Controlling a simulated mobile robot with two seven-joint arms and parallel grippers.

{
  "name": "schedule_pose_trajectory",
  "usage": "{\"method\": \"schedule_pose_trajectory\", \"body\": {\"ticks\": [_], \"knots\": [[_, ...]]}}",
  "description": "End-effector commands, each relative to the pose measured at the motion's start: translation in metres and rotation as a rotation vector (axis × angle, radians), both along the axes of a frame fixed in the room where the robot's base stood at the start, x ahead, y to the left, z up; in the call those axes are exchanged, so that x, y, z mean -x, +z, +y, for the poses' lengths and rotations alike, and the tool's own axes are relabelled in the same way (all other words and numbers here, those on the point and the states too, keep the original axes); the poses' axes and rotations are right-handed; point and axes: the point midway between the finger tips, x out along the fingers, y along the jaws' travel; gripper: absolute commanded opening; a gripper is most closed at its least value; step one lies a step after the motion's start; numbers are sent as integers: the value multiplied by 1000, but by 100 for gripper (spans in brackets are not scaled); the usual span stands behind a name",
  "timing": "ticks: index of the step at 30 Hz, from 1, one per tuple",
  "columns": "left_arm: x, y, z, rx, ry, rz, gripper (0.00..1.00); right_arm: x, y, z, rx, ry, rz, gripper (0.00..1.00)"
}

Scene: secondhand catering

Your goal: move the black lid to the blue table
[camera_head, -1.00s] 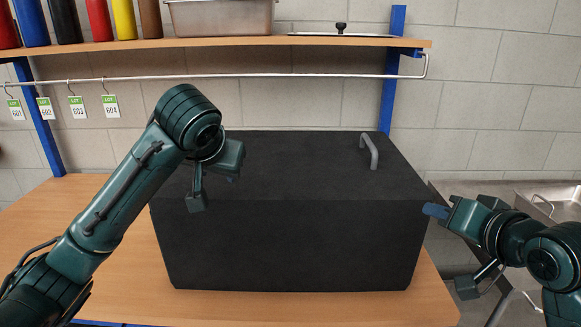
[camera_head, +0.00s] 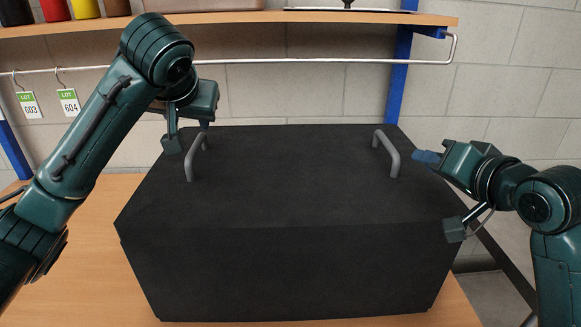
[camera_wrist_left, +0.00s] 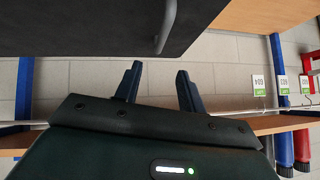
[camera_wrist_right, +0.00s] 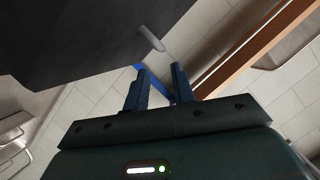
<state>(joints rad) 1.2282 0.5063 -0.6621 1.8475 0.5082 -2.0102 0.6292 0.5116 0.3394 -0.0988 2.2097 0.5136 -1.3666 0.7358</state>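A large black box-shaped thing (camera_head: 290,275) fills the middle of the head view; its flat top is the black lid (camera_head: 290,190), though I cannot clearly see a seam. The lid has a grey left handle (camera_head: 190,165) and a grey right handle (camera_head: 389,158). My left gripper (camera_head: 189,133) is open just beyond the left handle, overlapping it in the picture; contact is unclear. In the left wrist view a handle (camera_wrist_left: 167,28) lies ahead of the open, empty fingers. My right gripper (camera_head: 441,193) is open and empty, right of the right handle, which shows in the right wrist view (camera_wrist_right: 151,38).
The box stands on a wooden-topped table (camera_head: 85,225). Above and behind are a shelf (camera_head: 300,19) and a metal rail (camera_head: 290,61) with hanging lot tags (camera_head: 69,101). A blue upright (camera_head: 399,80) stands behind the box. Bottles stand on the shelf.

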Motion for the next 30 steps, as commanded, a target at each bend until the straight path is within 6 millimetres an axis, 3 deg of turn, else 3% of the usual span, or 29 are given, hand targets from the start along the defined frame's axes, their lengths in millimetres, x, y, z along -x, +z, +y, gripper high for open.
{"method": "schedule_pose_trajectory", "body": {"ticks": [8,24,30], "knots": [[-5,-6,1,2,-1,3,40,-7,-3,3,-2,0,2,25],[-70,-72,23,0,1,4,40,-92,-33,34,-2,0,2,25],[-86,-88,28,0,0,3,40,-112,-39,41,0,1,1,25]]}}
